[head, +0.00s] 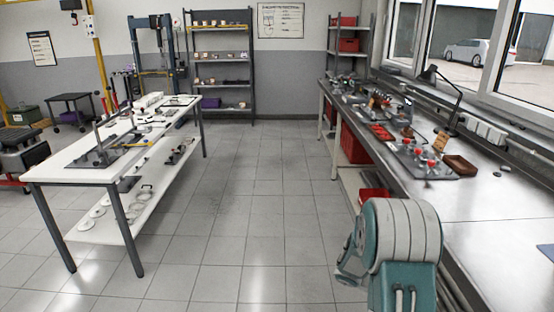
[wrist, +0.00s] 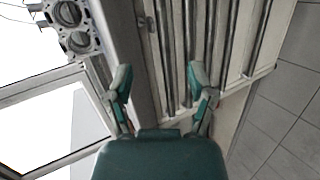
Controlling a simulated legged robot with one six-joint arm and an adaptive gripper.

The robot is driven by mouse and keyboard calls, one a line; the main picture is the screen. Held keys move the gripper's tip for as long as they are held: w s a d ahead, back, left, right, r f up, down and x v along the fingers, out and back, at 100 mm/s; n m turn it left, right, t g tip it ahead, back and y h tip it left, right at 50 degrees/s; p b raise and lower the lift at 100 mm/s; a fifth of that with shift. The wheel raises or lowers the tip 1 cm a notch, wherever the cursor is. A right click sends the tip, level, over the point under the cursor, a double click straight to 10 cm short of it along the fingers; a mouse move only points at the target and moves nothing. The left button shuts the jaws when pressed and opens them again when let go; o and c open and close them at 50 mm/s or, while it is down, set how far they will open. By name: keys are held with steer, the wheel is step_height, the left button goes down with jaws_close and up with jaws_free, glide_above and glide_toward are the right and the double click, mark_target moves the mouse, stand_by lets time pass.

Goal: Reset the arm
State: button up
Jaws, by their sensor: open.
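My gripper (wrist: 160,84) is open and empty in the wrist view. Its two teal and grey fingers stand well apart with nothing between them. Beyond the fingers are a grey metal edge and several long dark rods (wrist: 188,50) over a pale surface. In the head view my teal and grey arm (head: 402,235) is at the lower right, beside the front of the right workbench. The gripper itself cannot be made out clearly there.
A long metal workbench (head: 500,205) with tools and red-topped parts runs along the right under windows. A white table (head: 60,168) with parts stands left. The tiled aisle (head: 255,200) between them is clear. A grey metal engine part (wrist: 75,25) is at the wrist view's upper left.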

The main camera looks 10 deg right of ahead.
steer(key=s+a+r+n+t+y, duration=0.1)
steer(key=s+a+r+t+y, duration=0.2)
steer(key=a+r, duration=0.4)
steer(key=s+a+r+n+t+y, duration=0.2)
steer(key=s+a+r+t+y, duration=0.2)
steer(key=a, duration=0.9)
steer(key=s+a+r+n+t+y, duration=0.2)
steer(key=s+a+r+t+y, duration=0.2)
steer(key=a+r, duration=0.7)
steer(key=shift+s, duration=1.2)
